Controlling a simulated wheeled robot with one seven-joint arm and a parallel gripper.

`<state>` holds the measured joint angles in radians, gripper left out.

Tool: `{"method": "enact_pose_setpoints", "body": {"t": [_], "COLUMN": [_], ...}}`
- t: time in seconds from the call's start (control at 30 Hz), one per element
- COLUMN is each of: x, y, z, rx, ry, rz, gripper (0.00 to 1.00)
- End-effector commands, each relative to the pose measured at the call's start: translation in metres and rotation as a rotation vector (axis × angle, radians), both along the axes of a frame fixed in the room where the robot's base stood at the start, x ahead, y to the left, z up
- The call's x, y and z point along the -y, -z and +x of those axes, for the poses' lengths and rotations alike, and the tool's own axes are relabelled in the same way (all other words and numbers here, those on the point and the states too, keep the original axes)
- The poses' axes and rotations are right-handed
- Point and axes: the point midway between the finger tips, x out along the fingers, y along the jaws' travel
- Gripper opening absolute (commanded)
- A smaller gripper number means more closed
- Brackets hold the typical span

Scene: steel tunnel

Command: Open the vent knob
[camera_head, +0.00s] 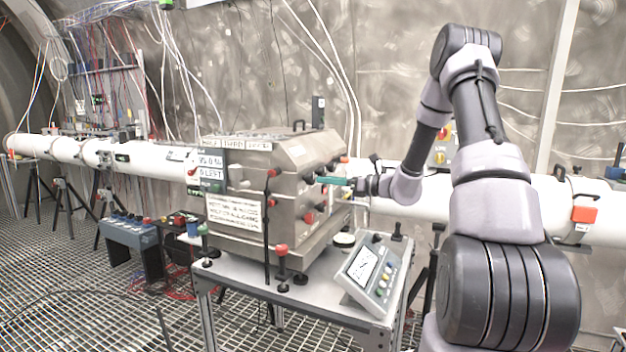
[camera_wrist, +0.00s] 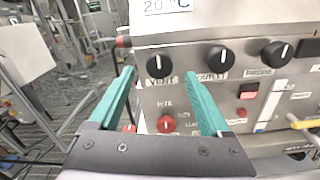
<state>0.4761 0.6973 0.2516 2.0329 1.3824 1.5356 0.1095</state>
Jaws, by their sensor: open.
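The vent knob (camera_wrist: 158,65) is a round black knob with a white pointer line, above a "VENT" label on the metal box's front panel. In the wrist view it shows between the two teal fingertips of my open gripper (camera_wrist: 159,73). I cannot tell whether the fingers touch it or are still short of it. In the head view my gripper (camera_head: 334,181) reaches from the right to the panel of the metal box (camera_head: 285,160). The vent knob cannot be made out in that view.
Right of the vent knob are an outlet knob (camera_wrist: 217,59) and another black knob (camera_wrist: 278,54). A red knob (camera_wrist: 167,124) sits below. A tilted display unit (camera_head: 368,272) stands on the table (camera_head: 325,305). A white pipe (camera_head: 400,200) runs behind.

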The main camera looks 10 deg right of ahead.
Motion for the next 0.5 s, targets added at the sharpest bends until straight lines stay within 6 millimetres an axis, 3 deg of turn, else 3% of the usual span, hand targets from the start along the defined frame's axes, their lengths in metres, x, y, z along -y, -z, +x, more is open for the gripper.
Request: {"method": "enact_pose_setpoints", "body": {"t": [0.2,0.5], "x": [-0.032,-0.048], "y": [0.000,0.000], "z": [0.022,0.035], "rx": [0.000,0.000], "ry": [-0.002,0.000], "rz": [0.000,-0.001], "gripper": [0.81,0.81]}}
